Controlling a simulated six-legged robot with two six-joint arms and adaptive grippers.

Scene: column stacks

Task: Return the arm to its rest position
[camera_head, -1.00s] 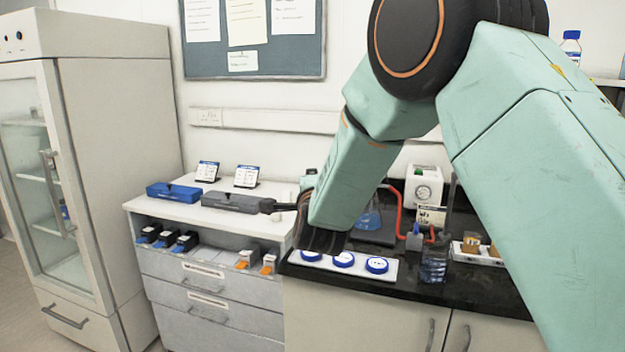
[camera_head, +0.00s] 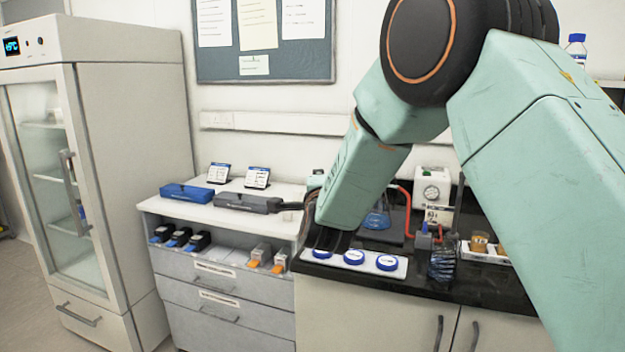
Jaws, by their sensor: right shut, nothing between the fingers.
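My right arm comes in from the right with large teal links and a black joint. Its forearm slopes down to the wrist over the back counter. My right gripper (camera_head: 290,206) is a small dark shape left of the wrist, mostly hidden by the forearm. It is shut with nothing in it, and in the picture its tip lies close to the right end of a grey box (camera_head: 245,202). I cannot tell whether they touch. My left gripper is not in view.
A blue box (camera_head: 187,193) sits beside the grey one on the white cabinet (camera_head: 160,204). Blue-lidded round containers (camera_head: 354,257) stand in a white tray below the wrist. A flask (camera_head: 377,220) and a wire holder (camera_head: 442,262) stand on the black counter (camera_head: 411,283). A fridge (camera_head: 130,150) is left.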

